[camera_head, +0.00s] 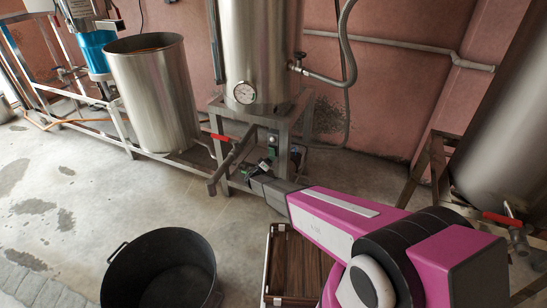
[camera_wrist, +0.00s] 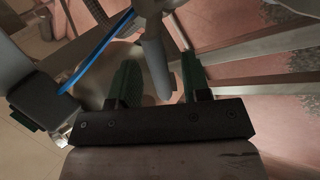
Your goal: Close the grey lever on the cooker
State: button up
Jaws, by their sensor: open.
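The cooker (camera_head: 262,50) is a tall steel tank with a round dial, standing on a steel frame at the top centre of the head view. A pipe (camera_head: 232,160) slopes down toward the front from its base, with a red handle (camera_head: 221,137) beside it. My gripper (camera_head: 265,168) is low in front of the cooker's frame, close to the pipe. In the wrist view its green fingers (camera_wrist: 160,78) are apart, with a grey bar (camera_wrist: 154,62) showing between them. I cannot tell whether this bar is the grey lever or the pipe, or whether the fingers touch it.
A black tub (camera_head: 115,278) and a wooden crate (camera_head: 268,262) stand on the floor in front. A steel drum (camera_head: 155,95) stands to the left. Another tank (camera_head: 515,125) with a red-handled valve (camera_head: 502,219) is at the right. Bare floor lies left of the pipe.

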jog(key=v, duration=1)
